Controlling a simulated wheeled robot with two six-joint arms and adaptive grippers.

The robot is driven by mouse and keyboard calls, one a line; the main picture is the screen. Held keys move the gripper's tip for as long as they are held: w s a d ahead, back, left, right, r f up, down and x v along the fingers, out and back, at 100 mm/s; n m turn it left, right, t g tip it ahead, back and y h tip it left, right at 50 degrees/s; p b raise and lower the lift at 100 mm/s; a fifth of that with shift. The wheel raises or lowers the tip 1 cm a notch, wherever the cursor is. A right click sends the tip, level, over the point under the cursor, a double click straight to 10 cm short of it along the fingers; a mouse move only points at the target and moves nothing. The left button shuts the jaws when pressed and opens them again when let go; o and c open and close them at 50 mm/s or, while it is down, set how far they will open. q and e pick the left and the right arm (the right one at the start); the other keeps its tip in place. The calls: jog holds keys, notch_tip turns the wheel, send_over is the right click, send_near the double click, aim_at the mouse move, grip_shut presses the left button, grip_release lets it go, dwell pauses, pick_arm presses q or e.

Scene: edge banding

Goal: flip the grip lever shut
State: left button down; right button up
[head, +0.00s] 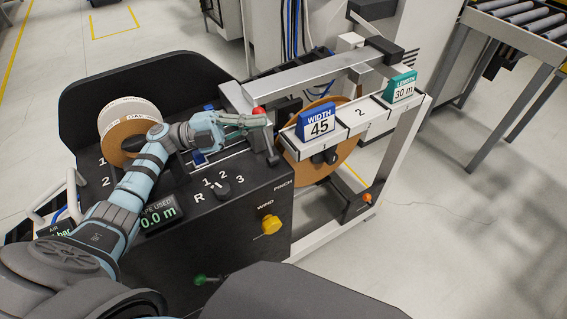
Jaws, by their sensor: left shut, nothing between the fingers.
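The lever (269,142) has a dark arm and a red knob (258,111). It stands up, slightly tilted, at the right edge of the black machine top, above the word PINCH. I take it to be the grip lever. My left gripper (258,121) reaches across the machine top from the left. Its fingers are shut and empty, with the tips right by the lever just below the red knob. I cannot tell whether they touch it. My right gripper is out of view.
A tape roll (128,130) stands on the machine's left side. A metal beam (315,78) runs behind the lever. Blue WIDTH 45 (317,123) and teal 30 m (401,88) signs stand right.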

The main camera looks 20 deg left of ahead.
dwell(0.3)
pick_arm(q)
notch_tip(320, 180, up, 4)
jog(key=s+d+p, duration=0.2)
jog(key=p, duration=0.4)
jog(key=s+a+f+b, duration=0.4)
jog(key=s+a+f, duration=0.1)
jog(key=a, duration=0.2)
jog(key=shift+s+a, duration=0.2)
jog(key=shift+a, duration=0.2)
jog(key=shift+r, duration=0.15)
